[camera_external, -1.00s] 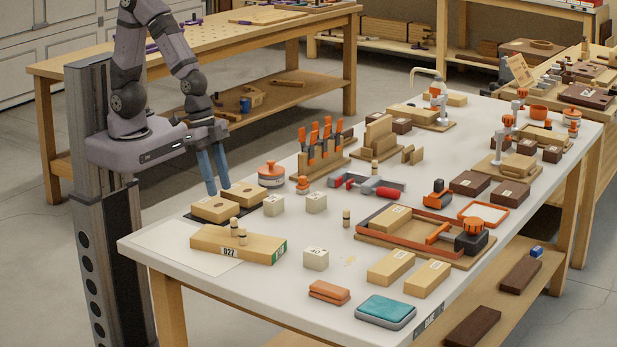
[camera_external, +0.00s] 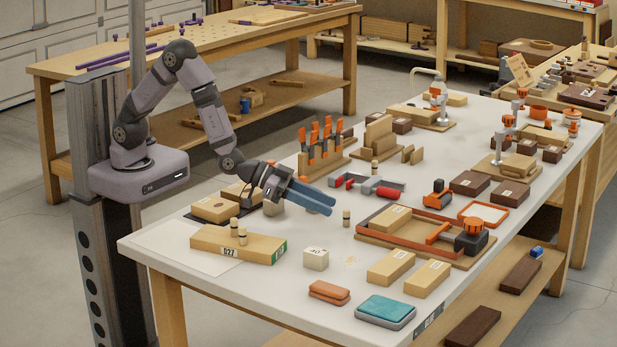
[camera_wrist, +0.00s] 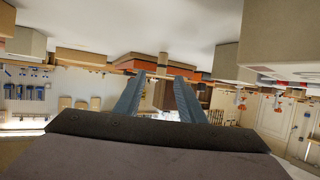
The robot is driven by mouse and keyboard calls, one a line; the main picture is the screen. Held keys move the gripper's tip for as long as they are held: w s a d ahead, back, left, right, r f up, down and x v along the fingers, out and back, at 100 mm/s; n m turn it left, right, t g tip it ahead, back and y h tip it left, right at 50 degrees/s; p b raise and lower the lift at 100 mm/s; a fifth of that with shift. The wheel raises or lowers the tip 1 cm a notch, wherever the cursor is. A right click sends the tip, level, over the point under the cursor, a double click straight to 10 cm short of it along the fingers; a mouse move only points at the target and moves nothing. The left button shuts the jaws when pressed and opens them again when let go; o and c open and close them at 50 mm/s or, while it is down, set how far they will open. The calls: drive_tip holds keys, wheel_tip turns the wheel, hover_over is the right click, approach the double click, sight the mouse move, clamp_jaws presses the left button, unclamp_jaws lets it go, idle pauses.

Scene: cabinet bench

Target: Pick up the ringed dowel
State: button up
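Several small upright dowels with darker bands are in the external view; I cannot tell for sure which is the ringed one. One dowel (camera_external: 346,218) stands alone on the white table, just right of my fingertips. Two more stand at the long wooden block marked 027, a left dowel (camera_external: 233,227) and a right dowel (camera_external: 242,237). Another dowel (camera_external: 374,167) stands farther back. My gripper (camera_external: 332,205) is open and empty, its blue fingers pointing right, nearly level, above the table. In the wrist view, a small dowel-like shape (camera_wrist: 163,62) shows just beyond the parted fingertips.
A white numbered cube (camera_external: 316,259) stands in front of the lone dowel. The orange-edged wooden tray (camera_external: 368,236) lies right of it. A grey and red clamp (camera_external: 372,187) lies behind. The 027 block (camera_external: 210,240) is at front left.

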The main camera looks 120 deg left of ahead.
sight(346, 226)
drive_tip(key=shift+p+x, duration=0.65)
drive_tip(key=shift+x, duration=2.85)
drive_tip(key=shift+s, duration=0.1)
clamp_jaws()
